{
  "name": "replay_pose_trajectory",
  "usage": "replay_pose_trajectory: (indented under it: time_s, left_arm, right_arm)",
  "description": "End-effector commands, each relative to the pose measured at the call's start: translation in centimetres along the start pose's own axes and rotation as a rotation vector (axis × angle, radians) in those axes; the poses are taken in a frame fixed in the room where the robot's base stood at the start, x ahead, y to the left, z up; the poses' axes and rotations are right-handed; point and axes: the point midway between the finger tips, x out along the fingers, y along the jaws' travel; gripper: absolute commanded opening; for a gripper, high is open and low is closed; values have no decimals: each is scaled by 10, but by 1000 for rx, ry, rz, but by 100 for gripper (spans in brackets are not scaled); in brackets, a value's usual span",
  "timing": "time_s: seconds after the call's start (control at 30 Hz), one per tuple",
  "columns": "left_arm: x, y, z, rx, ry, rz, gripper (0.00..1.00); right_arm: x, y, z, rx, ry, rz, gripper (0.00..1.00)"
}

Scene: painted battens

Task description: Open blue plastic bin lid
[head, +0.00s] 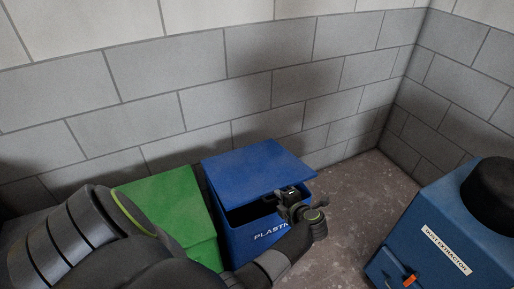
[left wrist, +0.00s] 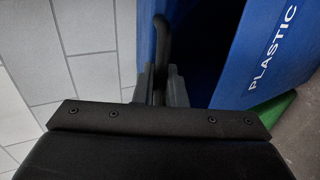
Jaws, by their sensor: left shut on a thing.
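The blue plastic bin (head: 240,243) stands on the floor by the wall, with white lettering on its front. Its blue lid (head: 255,165) is tilted up at the front edge, with a dark gap between lid and bin. My left gripper (head: 286,196) is at the lid's front edge. In the left wrist view, its fingers (left wrist: 160,85) are shut on a dark bar, which looks like the lid handle (left wrist: 160,35). The bin front with "PLASTIC" (left wrist: 270,45) shows at the right there. The bin's inside is in shadow. My right gripper is not in view.
A green bin (head: 170,205) stands close on the left of the blue one, partly behind my left arm. A blue dust extractor (head: 440,235) with a black top stands at the right. Bare floor (head: 355,195) lies between. A grey block wall (head: 190,90) is behind.

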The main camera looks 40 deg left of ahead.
Motion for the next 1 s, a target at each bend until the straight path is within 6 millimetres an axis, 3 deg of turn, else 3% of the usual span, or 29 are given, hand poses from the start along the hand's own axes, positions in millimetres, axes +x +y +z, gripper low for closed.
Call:
replay_pose_trajectory:
  time_s: [0.03, 0.4, 1.0]
  left_arm:
    - [-2, 13, 0, 0, -1, -4, 0]
    - [-7, 46, 0, 1, 0, -65, 0]
    - [-7, 55, 0, 0, 0, -86, 0]
  right_arm:
    - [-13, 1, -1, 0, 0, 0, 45]
    - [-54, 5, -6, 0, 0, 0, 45]
    - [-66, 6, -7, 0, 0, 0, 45]
